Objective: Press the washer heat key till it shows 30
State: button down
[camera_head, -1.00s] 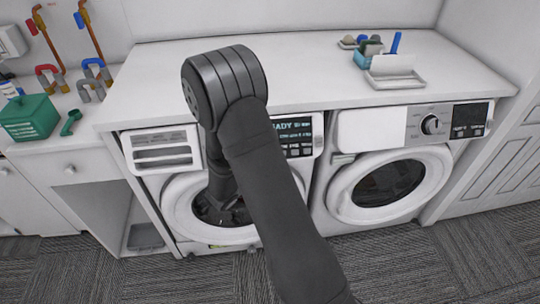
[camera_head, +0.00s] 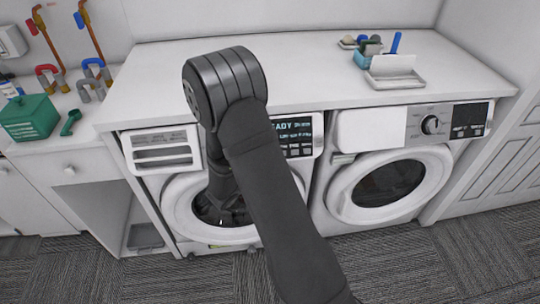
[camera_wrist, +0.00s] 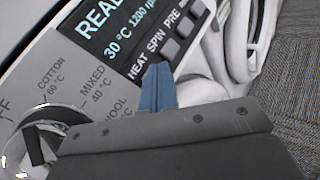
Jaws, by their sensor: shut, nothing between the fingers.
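The left washer has a dark display (camera_head: 293,128), partly behind my arm in the head view. In the wrist view the display (camera_wrist: 118,45) reads READY, 30 °C and 1200 rpm, cut off at the top. The labels HEAT, SPIN and PRE run below it. My gripper (camera_wrist: 157,76) is shut and empty, its blue fingertips just beside the HEAT label. They cover the place of the heat key, so the key is hidden; I cannot tell whether they touch it. Grey keys (camera_wrist: 172,52) show by the SPIN and PRE labels. In the head view my fingertips are hidden.
A program dial (camera_wrist: 45,135) marked COTTON, MIXED and WOOL is at the wrist view's lower left. A second washer (camera_head: 388,187) stands to the right. The countertop (camera_head: 300,75) carries a white tray (camera_head: 395,82) at the back right. A green box (camera_head: 29,117) is at the left.

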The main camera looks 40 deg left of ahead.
jog(key=shift+s+d+r, duration=0.35)
jog(key=shift+s+d, duration=0.1)
jog(key=shift+s+d+r, duration=0.55)
jog(key=shift+s+d, duration=0.25)
jog(key=shift+s+d+r, duration=0.55)
jog(key=shift+s+d, duration=0.25)
dwell(0.6)
jog(key=shift+s+d+r, duration=0.9)
jog(key=shift+s+d, duration=0.3)
